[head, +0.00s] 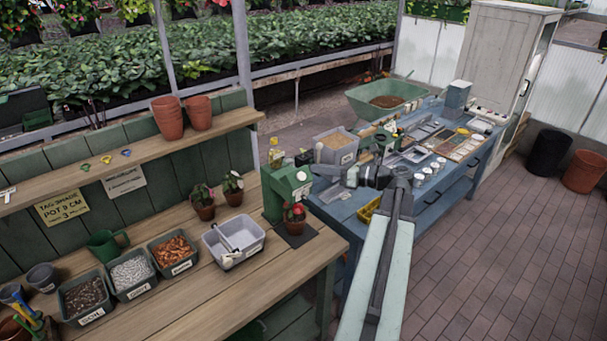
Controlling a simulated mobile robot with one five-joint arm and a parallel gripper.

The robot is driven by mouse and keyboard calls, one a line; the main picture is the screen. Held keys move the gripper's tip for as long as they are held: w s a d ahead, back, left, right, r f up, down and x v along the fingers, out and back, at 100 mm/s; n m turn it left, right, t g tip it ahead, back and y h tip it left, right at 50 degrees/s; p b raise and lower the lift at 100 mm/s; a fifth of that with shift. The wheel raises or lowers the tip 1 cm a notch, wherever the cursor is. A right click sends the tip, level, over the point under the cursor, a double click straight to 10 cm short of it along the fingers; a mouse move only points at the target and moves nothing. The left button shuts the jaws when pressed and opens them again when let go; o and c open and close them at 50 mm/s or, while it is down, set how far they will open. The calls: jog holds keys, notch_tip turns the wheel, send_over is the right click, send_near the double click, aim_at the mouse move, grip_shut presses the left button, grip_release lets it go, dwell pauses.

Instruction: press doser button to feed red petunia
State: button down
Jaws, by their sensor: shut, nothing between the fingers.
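The green doser (277,191) stands at the right end of the wooden bench. A pale round spot on its upper front may be the button, but it is too small to tell. The red petunia (295,211) sits in a small clay pot on a dark pad under the doser's front. My arm rises from the bottom and bends left at the wrist. My gripper (322,171) is shut and empty, pointing left at the doser's upper front. The tips look close to it; I cannot tell whether they touch.
Two potted plants (218,189) stand left of the doser, with a grey tray (233,243) in front of them. Labelled bins (131,274) line the bench's left. A blue table (450,171) with a grey bin (336,146) and clutter lies behind my wrist.

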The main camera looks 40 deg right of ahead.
aim_at(301, 177)
jog(key=shift+s+d+r+m, duration=0.4)
jog(key=shift+s+d, duration=0.05)
jog(key=shift+d, duration=0.1)
jog(key=shift+w+f, duration=0.1)
jog(key=w+f+b, duration=0.6)
jog(key=shift+d, duration=0.15)
jog(key=shift+w+f, duration=0.1)
jog(key=shift+f, duration=0.05)
dwell(1.8)
jog(key=shift+w+f+b, duration=0.2)
jog(key=shift+w+b, duration=0.05)
jog(key=shift+b, duration=0.15)
